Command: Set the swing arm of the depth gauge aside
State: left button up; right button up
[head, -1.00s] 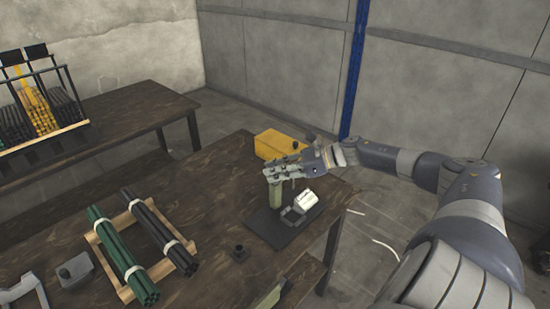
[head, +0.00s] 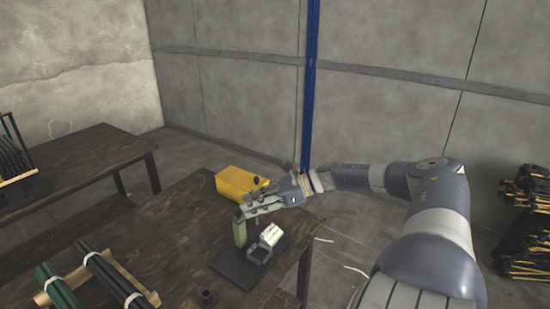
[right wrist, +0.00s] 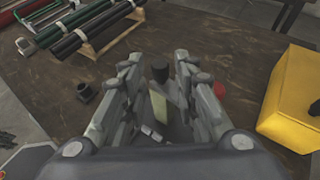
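The depth gauge has a dark base plate (head: 236,267), an upright pale green post (head: 240,231), and a white block (head: 271,234) beside a grey bracket (head: 261,254). My right gripper (head: 250,209) is at the top of the post. In the right wrist view my right gripper (right wrist: 159,66) has its fingers spread. A black knob (right wrist: 160,73) and a pale green bar (right wrist: 158,106) show in the gap between them, with no clear finger contact. I cannot tell which piece is the swing arm. My left gripper is not in view.
A yellow box (head: 236,184) stands behind the gauge; it is on the right in the wrist view (right wrist: 294,98). A wooden rack (head: 150,298) with green and black rod bundles lies at left. A small black part (head: 206,297) sits nearby. A second table (head: 85,160) stands beyond.

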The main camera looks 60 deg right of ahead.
jog(key=v, duration=0.7)
dwell(0.5)
jog(key=shift+d+r, duration=0.1)
dwell(0.5)
